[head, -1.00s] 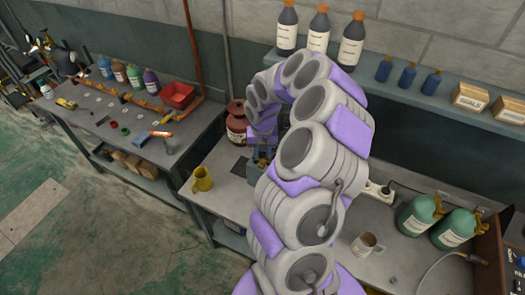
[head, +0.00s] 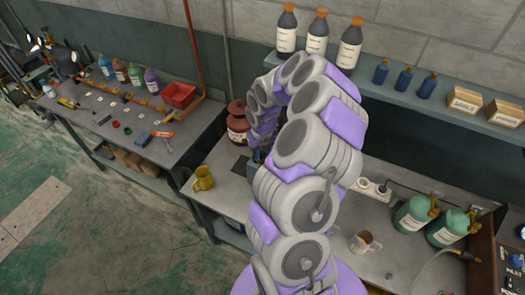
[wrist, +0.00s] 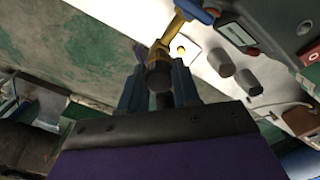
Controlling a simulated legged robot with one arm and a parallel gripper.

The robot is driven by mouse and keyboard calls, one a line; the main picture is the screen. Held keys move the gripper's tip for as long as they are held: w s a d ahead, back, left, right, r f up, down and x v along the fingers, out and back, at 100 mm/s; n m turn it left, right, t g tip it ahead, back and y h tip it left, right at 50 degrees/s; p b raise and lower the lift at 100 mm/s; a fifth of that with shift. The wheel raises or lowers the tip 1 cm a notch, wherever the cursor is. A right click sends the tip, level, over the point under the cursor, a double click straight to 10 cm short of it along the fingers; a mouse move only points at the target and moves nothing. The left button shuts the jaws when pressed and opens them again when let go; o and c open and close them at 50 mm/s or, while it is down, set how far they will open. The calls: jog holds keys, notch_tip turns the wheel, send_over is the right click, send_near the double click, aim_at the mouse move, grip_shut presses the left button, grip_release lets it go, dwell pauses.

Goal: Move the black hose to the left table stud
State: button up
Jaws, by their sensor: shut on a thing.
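My gripper (wrist: 158,95) is in the lower middle of the wrist view, its two blue-grey fingers shut around a short dark cylinder that looks like the end of the black hose (wrist: 160,77). A brass fitting (wrist: 159,54) shows just beyond it, and a brass part with a blue piece continues toward the top edge. I cannot tell whether these are joined. In the head view my gripper (head: 257,165) is over the bench, low behind my arm, and what it holds is mostly hidden. I cannot make out the left table stud clearly.
A white power strip (head: 374,190), a light mug (head: 363,243) and green cylinders (head: 413,215) are to the right. A second bench (head: 95,140) is at left.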

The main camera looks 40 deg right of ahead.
jog(key=shift+w+n+p, duration=0.1)
jog(key=shift+n+p, duration=0.25)
jog(key=shift+n, duration=0.05)
jog(key=o, duration=1.1)
jog(key=shift+r, duration=0.1)
